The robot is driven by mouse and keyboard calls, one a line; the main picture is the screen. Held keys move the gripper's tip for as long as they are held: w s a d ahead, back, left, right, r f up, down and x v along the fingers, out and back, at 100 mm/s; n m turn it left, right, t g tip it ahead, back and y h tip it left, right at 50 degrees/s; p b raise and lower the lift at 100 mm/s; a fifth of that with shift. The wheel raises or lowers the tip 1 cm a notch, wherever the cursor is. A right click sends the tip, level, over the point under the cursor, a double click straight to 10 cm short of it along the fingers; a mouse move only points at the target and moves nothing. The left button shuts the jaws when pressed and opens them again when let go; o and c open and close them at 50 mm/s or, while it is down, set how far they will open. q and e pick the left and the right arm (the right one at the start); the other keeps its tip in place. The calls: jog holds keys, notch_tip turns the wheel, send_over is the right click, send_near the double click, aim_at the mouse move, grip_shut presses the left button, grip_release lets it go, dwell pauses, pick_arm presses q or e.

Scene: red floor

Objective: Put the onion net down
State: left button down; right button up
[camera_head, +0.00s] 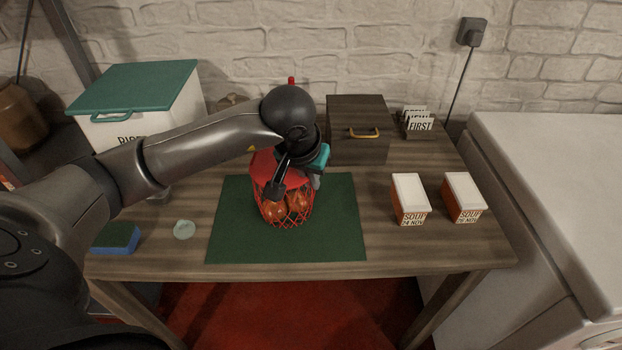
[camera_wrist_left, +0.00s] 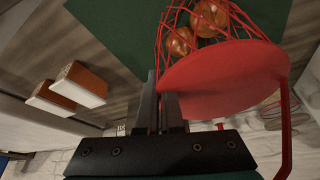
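The onion net (camera_head: 288,207) is a red mesh bag with orange-brown onions and a red disc-like top. It stands upright on or just above the dark green mat (camera_head: 340,235); I cannot tell whether it touches. My left gripper (camera_head: 280,183) is at its top, partly hiding it. In the left wrist view, the gripper (camera_wrist_left: 161,95) has its fingers close together at the edge of the net's red top (camera_wrist_left: 225,80), and a red handle bar curves down at the right. The fingers look shut on the net's handle side, though the grip itself is hidden. My right gripper is not in view.
Two soup cartons (camera_head: 409,199) (camera_head: 463,197) stand at the right. A dark box (camera_head: 357,135) with a gold handle, a card holder (camera_head: 418,126) and a green-lidded white bin (camera_head: 140,100) stand at the back.

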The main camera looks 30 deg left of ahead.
pick_arm(q)
jog(key=shift+w, duration=0.1)
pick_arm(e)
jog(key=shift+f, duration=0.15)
pick_arm(q)
jog(key=c, duration=1.1)
grip_release()
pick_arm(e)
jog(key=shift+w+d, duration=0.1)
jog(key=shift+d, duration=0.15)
pick_arm(q)
jog(key=shift+r, duration=0.1)
jog(key=p+v, duration=0.1)
jog(key=v, duration=0.6)
jog(key=p+v, duration=0.1)
jog(key=v, duration=0.4)
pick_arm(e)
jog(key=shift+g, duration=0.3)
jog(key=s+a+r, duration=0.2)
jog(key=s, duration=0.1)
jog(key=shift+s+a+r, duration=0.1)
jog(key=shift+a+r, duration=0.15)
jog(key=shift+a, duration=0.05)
